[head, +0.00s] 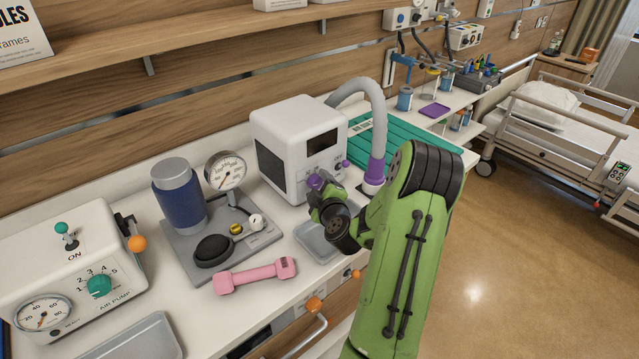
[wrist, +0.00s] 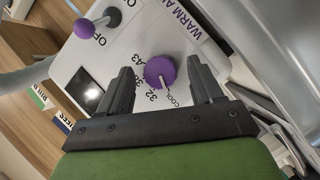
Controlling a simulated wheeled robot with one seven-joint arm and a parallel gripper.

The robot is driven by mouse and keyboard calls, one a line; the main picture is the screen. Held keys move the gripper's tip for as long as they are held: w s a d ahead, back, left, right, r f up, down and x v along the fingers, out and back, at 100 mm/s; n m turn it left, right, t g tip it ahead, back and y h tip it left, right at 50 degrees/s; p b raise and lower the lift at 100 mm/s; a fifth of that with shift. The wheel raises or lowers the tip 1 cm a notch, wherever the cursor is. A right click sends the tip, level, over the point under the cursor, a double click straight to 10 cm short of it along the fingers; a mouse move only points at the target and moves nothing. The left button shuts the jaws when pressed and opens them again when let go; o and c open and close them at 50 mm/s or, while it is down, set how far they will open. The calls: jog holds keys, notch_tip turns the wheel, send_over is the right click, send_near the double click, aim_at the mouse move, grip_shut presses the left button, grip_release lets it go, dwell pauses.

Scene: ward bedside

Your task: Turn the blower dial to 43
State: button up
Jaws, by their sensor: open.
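The blower (head: 298,140) is a white box with a dark front grille and a dark window; a grey hose leaves it. Its purple dial (wrist: 160,70) shows in the wrist view on a white panel marked COOL, 32, 38 and 43. The dial's pale pointer line points down in that view, toward the COOL and 32 end, away from 43. My gripper (wrist: 161,66) is open, one finger on each side of the dial, with visible gaps; contact is not seen. In the head view my gripper (head: 322,196) is at the blower's front, partly hidden by my wrist.
A purple-knobbed lever (wrist: 84,28) stands on the same panel beside OFF lettering. Left of the blower are a gauge stand (head: 224,170), a pink dumbbell (head: 255,275) and an air pump (head: 70,275). A grey tray (head: 312,240) lies below my gripper.

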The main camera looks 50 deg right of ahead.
jog(key=c, duration=1)
jog(key=shift+c, duration=0.2)
